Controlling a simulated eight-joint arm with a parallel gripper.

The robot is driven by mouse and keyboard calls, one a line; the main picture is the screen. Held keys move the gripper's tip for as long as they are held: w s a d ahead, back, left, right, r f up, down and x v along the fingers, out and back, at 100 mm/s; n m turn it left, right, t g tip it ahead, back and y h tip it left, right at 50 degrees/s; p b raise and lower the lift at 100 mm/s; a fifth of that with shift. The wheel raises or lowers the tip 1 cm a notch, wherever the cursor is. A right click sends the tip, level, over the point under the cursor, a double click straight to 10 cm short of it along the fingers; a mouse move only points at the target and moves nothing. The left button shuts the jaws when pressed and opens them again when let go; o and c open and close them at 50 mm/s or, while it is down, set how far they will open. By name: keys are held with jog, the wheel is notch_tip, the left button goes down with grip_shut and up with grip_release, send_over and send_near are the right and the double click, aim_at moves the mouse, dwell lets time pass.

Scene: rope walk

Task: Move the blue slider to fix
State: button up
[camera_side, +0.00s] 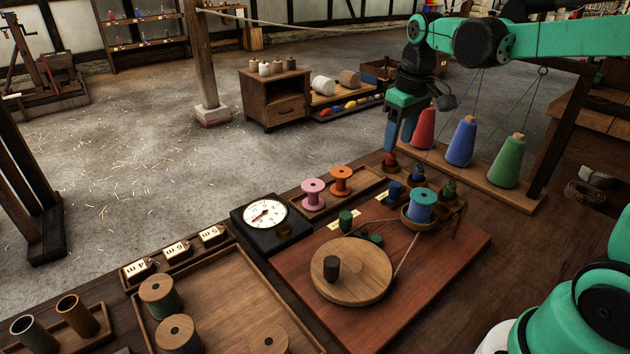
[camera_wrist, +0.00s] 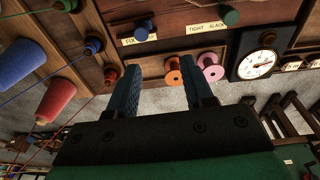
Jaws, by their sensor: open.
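The blue slider appears to be the small blue knob (camera_side: 395,190) on the red-brown board, beside the FIX label (camera_side: 382,197). In the wrist view the blue knob (camera_wrist: 142,33) stands close to the FIX label (camera_wrist: 127,41), toward its right end. Its exact stop along its track I cannot tell. My gripper (camera_side: 398,146) is behind the knob in the side view, high near the small red peg. In the wrist view my gripper (camera_wrist: 160,66) has its two blue fingers apart with nothing between them, and the knob lies beyond the fingertips.
A green knob (camera_side: 345,220) stands by the TIGHT/SLACK label (camera_wrist: 207,24). A blue spool (camera_side: 421,206), a wooden disc (camera_side: 351,271) and a dial (camera_side: 265,214) are close by. Pink (camera_side: 313,194) and orange (camera_side: 341,181) spools stand left of the knob. A red peg (camera_wrist: 111,75) is beside one finger.

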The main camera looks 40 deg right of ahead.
aim_at(397, 183)
jog(key=shift+g, duration=0.7)
jog(key=d+f, duration=0.1)
jog(key=f, duration=0.3)
jog(key=d+f, duration=0.1)
jog(key=f, duration=0.3)
jog(key=w+d+f, duration=0.1)
jog(key=f, duration=0.3)
jog(key=shift+w+d, duration=0.1)
jog(key=shift+d, duration=0.1)
jog(key=shift+d, duration=0.15)
jog(key=shift+d, duration=2)
jog(key=shift+a, duration=0.2)
jog(key=shift+r, duration=0.1)
notch_tip(397, 183, up, 7)
